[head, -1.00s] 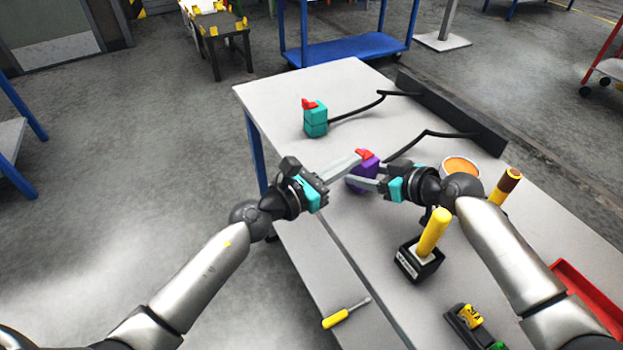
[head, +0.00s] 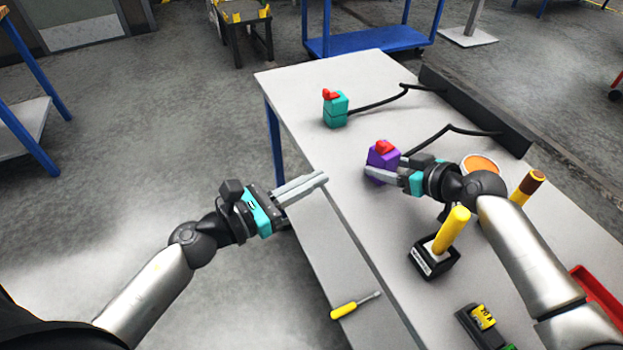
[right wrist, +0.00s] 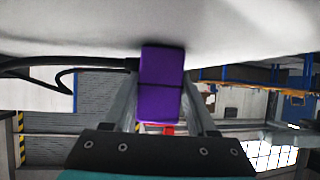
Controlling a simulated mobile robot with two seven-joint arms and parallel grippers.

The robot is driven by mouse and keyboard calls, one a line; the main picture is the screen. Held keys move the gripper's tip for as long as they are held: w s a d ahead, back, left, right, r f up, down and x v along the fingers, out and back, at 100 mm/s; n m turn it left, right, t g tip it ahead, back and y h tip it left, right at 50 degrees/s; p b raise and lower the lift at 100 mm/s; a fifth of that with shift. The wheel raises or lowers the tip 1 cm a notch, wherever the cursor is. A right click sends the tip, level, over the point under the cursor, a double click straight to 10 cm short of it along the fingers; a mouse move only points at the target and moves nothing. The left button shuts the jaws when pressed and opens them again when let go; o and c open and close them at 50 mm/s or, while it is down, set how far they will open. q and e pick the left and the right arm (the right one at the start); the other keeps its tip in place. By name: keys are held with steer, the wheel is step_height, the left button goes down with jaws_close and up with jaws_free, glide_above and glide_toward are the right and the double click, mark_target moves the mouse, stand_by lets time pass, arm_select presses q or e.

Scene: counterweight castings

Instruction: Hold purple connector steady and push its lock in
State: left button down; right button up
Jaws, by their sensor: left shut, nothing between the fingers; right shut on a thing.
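The purple connector (head: 378,158) stands on the table with its red lock (head: 386,147) on top. A black cable runs from it to the dark rail. My right gripper (head: 372,174) is shut on the connector; in the right wrist view the purple connector (right wrist: 161,88) sits between the two fingers, with a bit of the red lock (right wrist: 168,130) showing below it. My left gripper (head: 322,178) is shut and empty, apart from the connector, to its left near the table's edge. Whether the lock is fully seated I cannot tell.
A teal connector (head: 335,110) with a red lock stands further back on the table (head: 300,80). A dark rail (head: 475,110) lines the far side. A yellow-handled tool in a black holder (head: 436,258), an orange-filled bowl (head: 482,163) and a screwdriver (head: 345,311) are nearby.

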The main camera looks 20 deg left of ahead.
steer(key=o, duration=1.1)
steer(key=shift+c, duration=0.2)
